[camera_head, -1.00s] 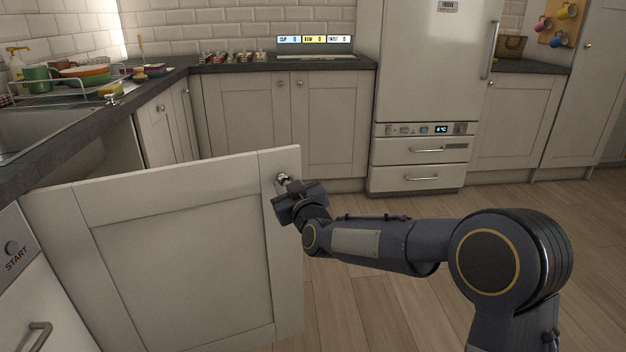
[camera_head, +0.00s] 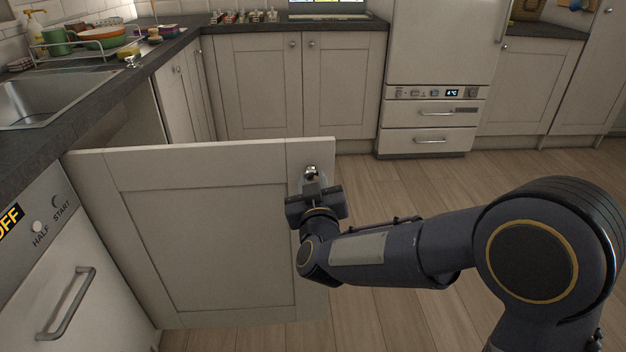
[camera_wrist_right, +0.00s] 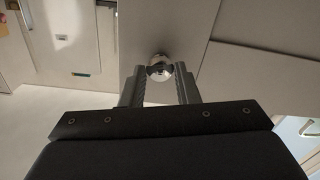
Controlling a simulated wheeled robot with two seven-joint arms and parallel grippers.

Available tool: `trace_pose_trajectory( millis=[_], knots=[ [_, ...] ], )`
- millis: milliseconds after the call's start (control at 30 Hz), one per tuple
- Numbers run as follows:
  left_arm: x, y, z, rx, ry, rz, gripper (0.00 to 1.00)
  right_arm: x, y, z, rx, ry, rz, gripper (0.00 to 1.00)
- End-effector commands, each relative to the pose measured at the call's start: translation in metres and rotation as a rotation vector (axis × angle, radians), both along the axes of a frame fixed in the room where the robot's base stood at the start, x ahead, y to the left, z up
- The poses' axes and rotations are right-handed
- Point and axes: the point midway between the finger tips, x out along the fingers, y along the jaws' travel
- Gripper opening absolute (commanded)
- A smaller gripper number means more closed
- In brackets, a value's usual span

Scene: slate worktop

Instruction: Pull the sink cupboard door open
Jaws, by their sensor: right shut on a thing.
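The sink cupboard door (camera_head: 210,240) is a pale panelled door, standing wide open and jutting out from below the sink counter into the room. Its round metal knob (camera_head: 311,171) is near the upper free edge. My right gripper (camera_head: 313,184) is at the knob, and in the right wrist view its two fingers (camera_wrist_right: 160,82) are closed on either side of the shiny knob (camera_wrist_right: 159,66). The cupboard opening (camera_head: 135,130) shows partly above the door; most of the inside is hidden behind it. My left gripper is not in view.
The sink (camera_head: 50,97) is set in the dark worktop (camera_head: 60,145) at the left, with a dish rack beyond it. An appliance with a bar handle (camera_head: 66,303) stands at the lower left. Wooden floor (camera_head: 410,185) lies clear between the door and the fridge drawers (camera_head: 430,125).

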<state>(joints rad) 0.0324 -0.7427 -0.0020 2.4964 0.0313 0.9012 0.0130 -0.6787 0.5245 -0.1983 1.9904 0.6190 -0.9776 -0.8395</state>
Motion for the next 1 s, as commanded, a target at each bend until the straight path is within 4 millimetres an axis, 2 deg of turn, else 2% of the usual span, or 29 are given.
trace_pose_trajectory(
  millis=[100,133,300,567,667,1000],
  knots=[
    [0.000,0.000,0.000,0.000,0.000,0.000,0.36,0.001,-0.001,0.001,0.003,-0.003,-0.001,0.00],
    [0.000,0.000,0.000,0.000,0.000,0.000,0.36,0.001,-0.001,0.001,0.003,-0.003,-0.001,0.31],
    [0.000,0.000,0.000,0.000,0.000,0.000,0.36,0.001,0.000,0.001,0.002,-0.002,-0.001,0.50],
    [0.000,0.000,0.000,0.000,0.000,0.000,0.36,-0.001,0.000,0.000,0.001,-0.001,0.001,0.50],
    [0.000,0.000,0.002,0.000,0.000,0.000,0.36,-0.008,0.001,0.001,0.001,0.001,0.003,0.50],
    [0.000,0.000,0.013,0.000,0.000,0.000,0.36,-0.063,0.000,0.002,0.002,-0.001,0.002,0.50]
  ],
)
